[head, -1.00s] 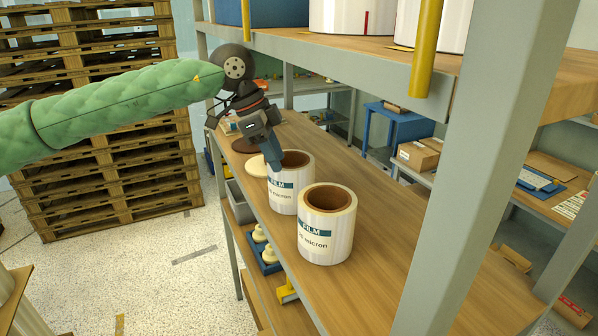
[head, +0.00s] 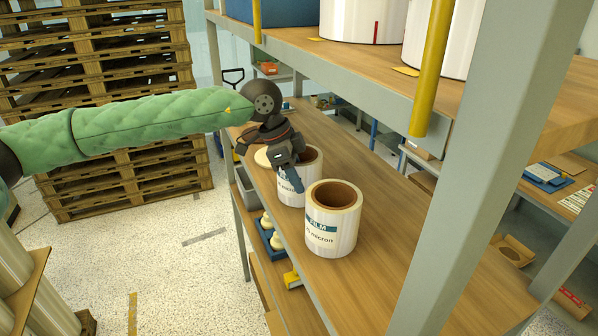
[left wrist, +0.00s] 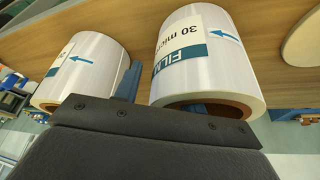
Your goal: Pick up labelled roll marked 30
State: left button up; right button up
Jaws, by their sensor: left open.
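The roll marked 30 (left wrist: 190,70) is a white film roll with a brown core and a blue band on its label. It appears to be the rear of two rolls on the wooden shelf, and in the head view the roll (head: 311,173) is partly covered by my left gripper (head: 291,179). My left gripper is open. Contact cannot be told. The front roll (head: 333,232) stands upright nearby; its number is unclear. My right gripper is out of view.
A cream disc (head: 262,157) lies beyond the rear roll. Pallets (head: 150,170) stack at the left. The shelf's right side (head: 400,220) is clear.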

pick_arm(q)
grip_shut()
jog(key=shift+r, duration=0.15)
